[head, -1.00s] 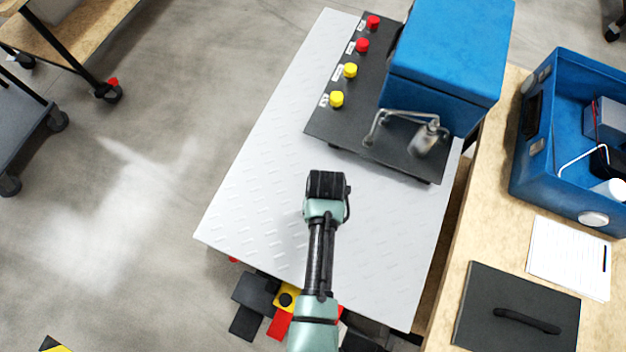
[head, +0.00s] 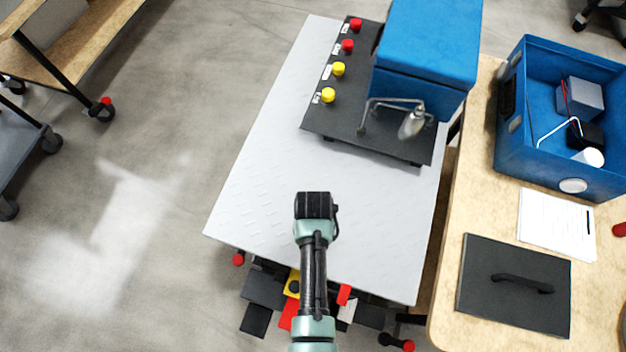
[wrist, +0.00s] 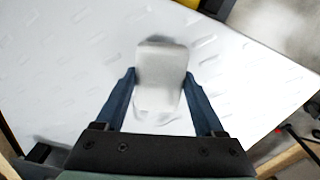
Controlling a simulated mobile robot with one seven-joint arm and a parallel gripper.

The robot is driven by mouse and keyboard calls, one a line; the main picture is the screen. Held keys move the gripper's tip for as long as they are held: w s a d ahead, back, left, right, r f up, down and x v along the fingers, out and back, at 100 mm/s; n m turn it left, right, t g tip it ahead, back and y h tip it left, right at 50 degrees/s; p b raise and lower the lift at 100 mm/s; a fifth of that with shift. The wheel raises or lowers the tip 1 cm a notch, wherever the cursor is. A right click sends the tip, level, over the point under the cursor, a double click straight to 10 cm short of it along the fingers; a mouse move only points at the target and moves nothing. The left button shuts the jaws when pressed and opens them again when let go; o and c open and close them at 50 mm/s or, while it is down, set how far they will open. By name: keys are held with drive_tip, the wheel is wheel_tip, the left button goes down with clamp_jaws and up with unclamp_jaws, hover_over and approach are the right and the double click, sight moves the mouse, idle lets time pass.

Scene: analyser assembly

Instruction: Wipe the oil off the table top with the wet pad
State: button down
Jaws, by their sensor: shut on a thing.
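The table top (head: 270,150) is a light grey plate with raised tread marks. My gripper (wrist: 160,78) is shut on the pad (wrist: 161,62), a pale, rounded block between its two dark blue fingers. In the wrist view the pad lies over the plate, with a darker shade along its edges; I cannot tell for sure whether it touches. In the head view my gripper (head: 315,207) is over the front middle of the table top, and its fingers and the pad are hidden beneath the wrist. I cannot make out the oil.
A black panel (head: 390,147) with red and yellow buttons, a blue box (head: 425,45) and a metal handle occupies the back. A wooden bench (head: 450,290) on the right holds a blue case (head: 540,165), papers and a black lid (head: 515,310). The plate's left side is clear.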

drive_tip(key=r, duration=0.1)
drive_tip(key=r+p, duration=0.2)
drive_tip(key=shift+w+d+r, duration=0.1)
drive_tip(key=shift+w+r, duration=0.1)
drive_tip(key=shift+w, duration=0.1)
drive_tip(key=shift+s+r+p, duration=0.1)
drive_tip(key=shift+r+p, duration=1.6)
drive_tip(key=shift+r, duration=0.15)
